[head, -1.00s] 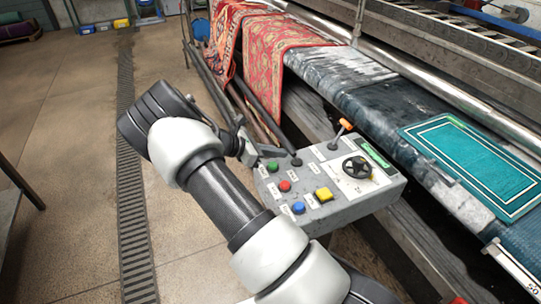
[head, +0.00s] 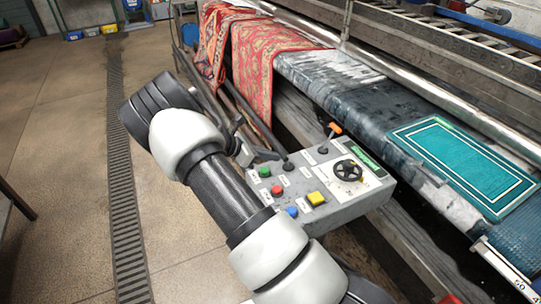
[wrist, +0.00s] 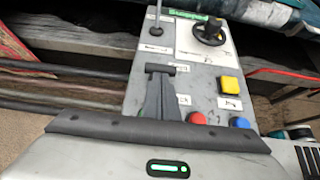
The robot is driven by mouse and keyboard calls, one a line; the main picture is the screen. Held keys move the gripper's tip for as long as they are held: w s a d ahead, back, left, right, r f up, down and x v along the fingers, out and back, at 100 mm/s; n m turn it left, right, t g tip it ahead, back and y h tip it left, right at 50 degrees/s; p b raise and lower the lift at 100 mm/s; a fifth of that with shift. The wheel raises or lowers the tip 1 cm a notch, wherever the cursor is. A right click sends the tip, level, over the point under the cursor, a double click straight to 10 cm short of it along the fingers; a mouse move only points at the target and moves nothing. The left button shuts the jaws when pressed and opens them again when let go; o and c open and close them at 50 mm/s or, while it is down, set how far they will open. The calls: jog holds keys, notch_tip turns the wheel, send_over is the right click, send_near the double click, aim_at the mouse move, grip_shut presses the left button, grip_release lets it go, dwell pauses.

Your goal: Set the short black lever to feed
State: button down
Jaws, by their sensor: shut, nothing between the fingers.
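The grey control panel (head: 345,212) stands in front of the rug machine. It also shows in the wrist view (wrist: 205,75). The short black lever (head: 288,164) is at the panel's left rear edge; only its dark base area is clear, and its setting cannot be read. My gripper (head: 273,154) is shut and empty, with its tips just left of this lever; touching or apart cannot be told.
An orange-handled lever (head: 334,130) stands farther back. A black handwheel (head: 347,171) is on the right. Green (head: 265,171), red (head: 277,190), blue (head: 292,211) and yellow (head: 317,198) buttons are nearby. Patterned rugs (head: 265,60) hang behind. Open floor (head: 60,120) is left.

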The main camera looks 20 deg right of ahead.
aim_at(282, 154)
jog(key=d+r+y+p, duration=0.1)
jog(key=d+y+p, duration=0.1)
jog(key=p, duration=0.1)
jog(key=d+r+y+p, duration=0.1)
jog(key=d+y+p, duration=0.1)
jog(key=p, duration=0.1)
jog(key=shift+r, duration=0.4)
jog(key=shift+w+d+f+y+p, duration=0.1)
jog(key=shift+d+y+p, duration=0.8)
jog(key=shift+y, duration=0.3)
jog(key=shift+d+f, duration=0.1)
jog(key=shift+d, duration=1)
jog(key=a+r, duration=0.1)
jog(key=a+r+p, duration=0.1)
jog(key=a+r, duration=0.1)
jog(key=shift+a+r, duration=0.15)
jog(key=shift+a, duration=0.15)
jog(key=d+v, duration=0.1)
jog(key=v, duration=0.7)
jog(key=shift+d+r+b, duration=0.2)
jog(key=shift+r+b, duration=0.1)
jog(key=shift+r, duration=0.4)
jog(key=shift+w, duration=0.1)
